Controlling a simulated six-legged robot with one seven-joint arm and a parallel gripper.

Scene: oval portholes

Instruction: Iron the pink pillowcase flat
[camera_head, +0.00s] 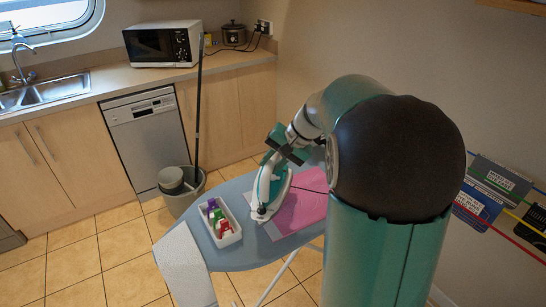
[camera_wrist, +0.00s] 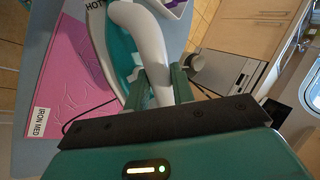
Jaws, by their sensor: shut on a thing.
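The pink pillowcase (camera_head: 300,207) lies on the blue-grey ironing board (camera_head: 235,252). In the wrist view the pillowcase (camera_wrist: 75,65) shows crease lines and a white label reading "IRON MED" (camera_wrist: 40,122). My gripper (camera_head: 278,158) is shut on the handle of the teal and white iron (camera_head: 265,195). The wrist view shows my gripper (camera_wrist: 160,88) with a finger on each side of the white handle of the iron (camera_wrist: 150,45). The iron is over the pillowcase's left side in the head view. Whether its soleplate touches the cloth is hidden.
A silvery pad (camera_head: 182,268) is at the board's near left end. A grey bin with a mop (camera_head: 185,200) stands on the floor behind. A dark cord runs beside the iron.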

